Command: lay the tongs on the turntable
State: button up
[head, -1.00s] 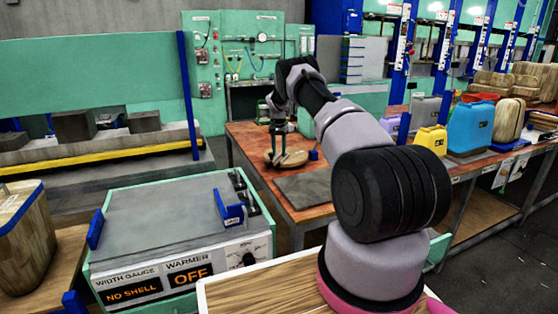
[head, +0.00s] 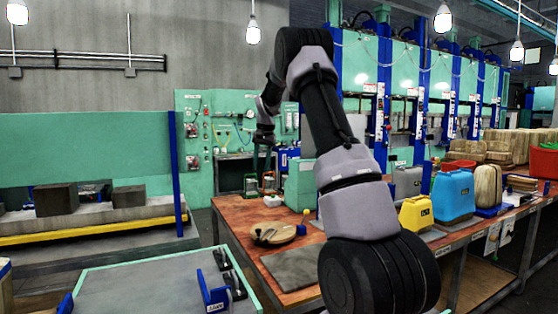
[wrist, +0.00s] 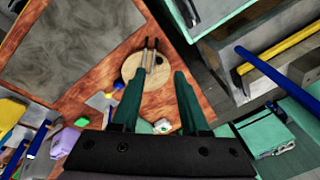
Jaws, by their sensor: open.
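The turntable (head: 286,234) is a round, light wooden disc on the red-brown bench, and it also shows in the wrist view (wrist: 132,68). The tongs (wrist: 150,56) lie on it, with two dark thin arms reaching towards or just past its rim. In the head view the tongs (head: 264,235) are a small dark shape on the disc. My gripper (head: 262,172) is above and behind the turntable, clear of it. Its two dark green fingers (wrist: 158,76) are apart with nothing between them. The left finger hides part of the disc in the wrist view.
A grey plate (head: 296,266) lies on the bench in front of the turntable, with a small blue block (head: 301,229) beside the disc. Small lantern-like items (head: 268,183) stand behind. Yellow (head: 415,214) and blue (head: 453,194) containers stand to the right.

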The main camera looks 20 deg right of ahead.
jog(key=s+a+r+n+t, duration=0.1)
jog(key=s+a+r, duration=0.2)
jog(key=s+r, duration=0.55)
jog(key=s+a+r+t, duration=0.1)
jog(key=s+a+r, duration=0.3)
jog(key=s, duration=0.7)
jog(key=s+a+f+n+t, duration=0.1)
jog(key=s+a, duration=0.1)
jog(key=s, duration=1)
jog(key=s+a+f+n+t+y, duration=0.1)
jog(key=s+a+f, duration=0.1)
jog(key=s, duration=0.9)
jog(key=shift+s+t, duration=0.3)
jog(key=shift+s, duration=0.1)
